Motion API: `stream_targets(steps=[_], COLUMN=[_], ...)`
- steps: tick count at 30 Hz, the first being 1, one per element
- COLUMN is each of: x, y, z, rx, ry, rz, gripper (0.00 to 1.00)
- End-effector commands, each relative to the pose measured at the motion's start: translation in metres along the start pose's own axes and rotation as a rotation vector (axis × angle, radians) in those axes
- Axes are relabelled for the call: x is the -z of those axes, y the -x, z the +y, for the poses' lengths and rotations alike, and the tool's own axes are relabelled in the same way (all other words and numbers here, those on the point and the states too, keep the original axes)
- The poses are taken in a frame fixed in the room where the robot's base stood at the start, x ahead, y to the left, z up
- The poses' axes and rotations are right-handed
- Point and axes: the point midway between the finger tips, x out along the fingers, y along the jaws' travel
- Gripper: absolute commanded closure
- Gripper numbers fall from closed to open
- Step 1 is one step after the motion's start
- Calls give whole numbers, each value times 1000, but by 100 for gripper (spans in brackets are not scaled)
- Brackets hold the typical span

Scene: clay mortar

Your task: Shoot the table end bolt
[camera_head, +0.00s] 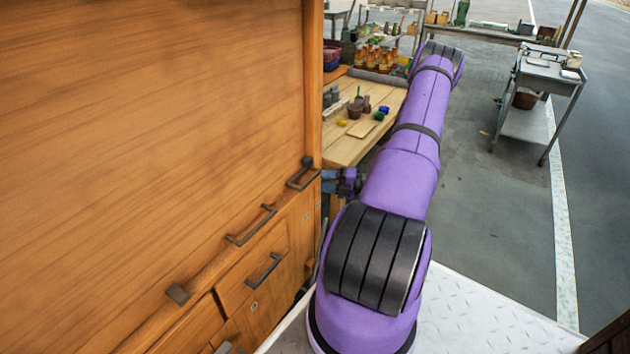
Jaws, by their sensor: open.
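A dark metal fitting (303,175) with a U-shaped loop sits at the far end of the wooden cabinet's ledge, beside the upright corner post. It may be the table end bolt, but its parts are too small to tell whether it is shot or drawn. My gripper (328,181) shows small and partly hidden behind my purple arm, just right of this fitting and the post. It is open, with nothing visible between its fingers. I cannot tell whether it touches the post or the fitting.
The tall wooden panel (150,130) fills the left. Below are bar handles (251,226) and drawers (262,262). Behind stands a wooden worktable (347,150) with pots and coloured items. A grey metal cart (548,68) stands back right. Grey floor (505,200) right of my arm is clear.

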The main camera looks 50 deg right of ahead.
Motion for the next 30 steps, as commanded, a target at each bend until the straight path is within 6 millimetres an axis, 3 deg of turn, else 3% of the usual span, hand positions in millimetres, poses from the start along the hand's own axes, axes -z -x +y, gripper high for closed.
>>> stream_targets(steps=[3, 10, 30], x=[-1, -1, 0], y=[22, 48, 52], z=[0, 0, 0], rx=[1, 0, 0], ry=[0, 0, 0], rz=[-3, -2, 0], gripper=[56, 56, 56])
